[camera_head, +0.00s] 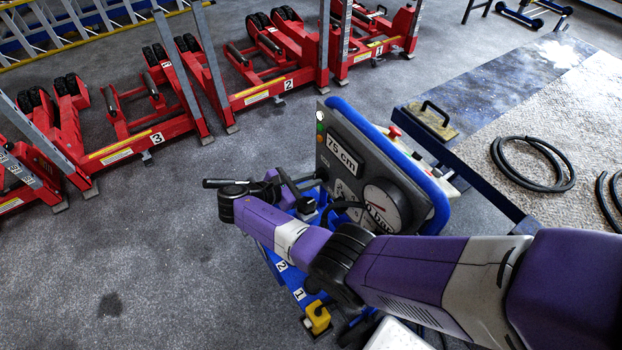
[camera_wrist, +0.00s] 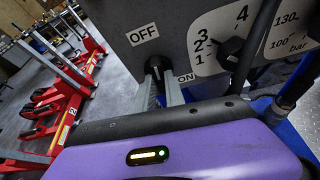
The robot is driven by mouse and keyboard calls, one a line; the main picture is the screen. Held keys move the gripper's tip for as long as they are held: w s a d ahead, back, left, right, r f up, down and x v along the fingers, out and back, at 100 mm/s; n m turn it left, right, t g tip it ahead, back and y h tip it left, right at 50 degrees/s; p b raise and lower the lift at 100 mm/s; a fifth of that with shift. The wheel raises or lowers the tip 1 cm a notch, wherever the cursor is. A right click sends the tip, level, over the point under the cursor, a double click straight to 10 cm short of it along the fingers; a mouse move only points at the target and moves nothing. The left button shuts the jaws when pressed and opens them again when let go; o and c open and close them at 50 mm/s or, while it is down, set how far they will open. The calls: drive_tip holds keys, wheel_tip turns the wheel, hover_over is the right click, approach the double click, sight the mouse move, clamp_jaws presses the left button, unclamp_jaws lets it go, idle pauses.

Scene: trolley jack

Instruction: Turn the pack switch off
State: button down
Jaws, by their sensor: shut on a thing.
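The pack switch (camera_wrist: 157,66) is a black knob on a dark grey control panel (camera_wrist: 95,22). A white OFF label (camera_wrist: 143,33) sits above and left of it, and an ON label (camera_wrist: 186,78) is at its lower right. My gripper (camera_wrist: 158,86) is shut on the knob, with one pale finger on each side. The direction the knob points cannot be told. In the head view the panel (camera_head: 333,128) stands on the blue trolley jack (camera_head: 291,282), and my arm mostly hides the switch area.
A numbered selector (camera_wrist: 231,50) sits close right of the switch, beside a pressure gauge (camera_head: 382,206). Red wheeled lifts (camera_head: 118,150) line the back. A black hose (camera_head: 533,163) lies on the right. The grey floor at left is clear.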

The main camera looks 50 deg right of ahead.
drive_tip(key=shift+n+g, duration=0.3)
drive_tip(key=shift+n, duration=0.1)
idle(0.4)
drive_tip(key=c, duration=1.4)
unclamp_jaws()
drive_tip(key=shift+w+a, duration=0.1)
drive_tip(key=b+v, duration=0.1)
drive_tip(key=v, duration=0.6)
drive_tip(key=shift+a+r, duration=0.15)
drive_tip(key=shift+a, duration=0.1)
drive_tip(key=shift+w, duration=0.1)
